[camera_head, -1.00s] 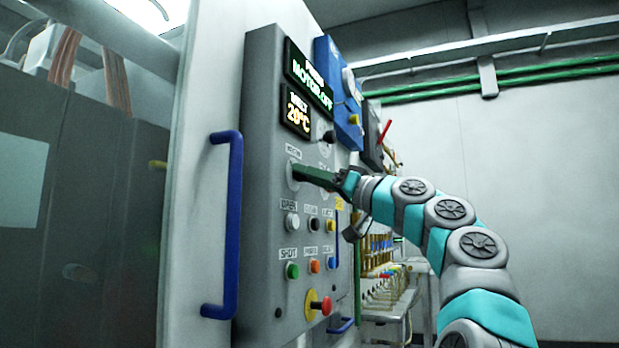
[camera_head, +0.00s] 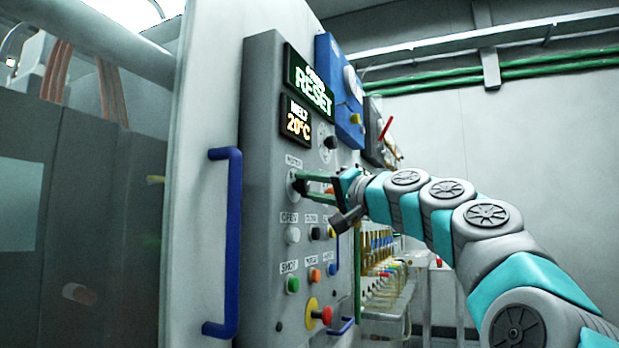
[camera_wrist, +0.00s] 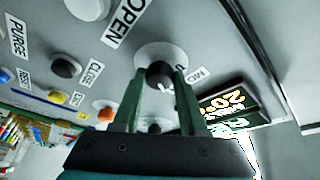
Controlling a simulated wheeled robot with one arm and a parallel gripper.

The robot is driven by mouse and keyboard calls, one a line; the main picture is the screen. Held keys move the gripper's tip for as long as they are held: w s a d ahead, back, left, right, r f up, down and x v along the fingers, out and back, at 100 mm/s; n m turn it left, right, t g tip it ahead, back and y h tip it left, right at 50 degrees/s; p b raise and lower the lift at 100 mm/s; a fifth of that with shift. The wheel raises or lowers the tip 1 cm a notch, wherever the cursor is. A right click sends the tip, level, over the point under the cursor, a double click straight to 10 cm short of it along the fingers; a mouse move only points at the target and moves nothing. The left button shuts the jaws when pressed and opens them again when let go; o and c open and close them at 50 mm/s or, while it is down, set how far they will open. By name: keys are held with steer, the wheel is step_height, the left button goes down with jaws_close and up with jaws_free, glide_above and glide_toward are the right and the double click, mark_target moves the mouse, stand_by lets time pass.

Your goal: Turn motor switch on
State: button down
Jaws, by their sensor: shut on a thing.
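The motor switch is a dark round knob on a pale round plate (camera_head: 291,186), under the MOTOR label on the grey control panel (camera_head: 262,120). In the wrist view the knob (camera_wrist: 159,73) sits between the two green fingers of my gripper (camera_wrist: 160,82), one on each side. My gripper (camera_head: 303,184) is shut on the knob, and its fingertips hide much of it in the head view. The green-lit display (camera_head: 309,84) at the top of the panel reads RESET on its lower line.
Several push buttons, such as a green one (camera_head: 292,285), sit below the switch. A red emergency knob (camera_head: 326,315) is near the bottom. A blue door handle (camera_head: 229,240) stands out at left. Another dark knob (camera_head: 330,142) is above my gripper. The right side is open.

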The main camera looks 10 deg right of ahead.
steer(key=shift+d+r+m, duration=0.1)
steer(key=shift+m, duration=0.6)
steer(key=shift+h, duration=0.4)
steer(key=shift+c, duration=2.2)
jaws_free()
steer(key=b+v, duration=0.1)
steer(key=v, duration=0.6)
steer(key=shift+s+d, duration=0.2)
steer(key=shift+s, duration=0.1)
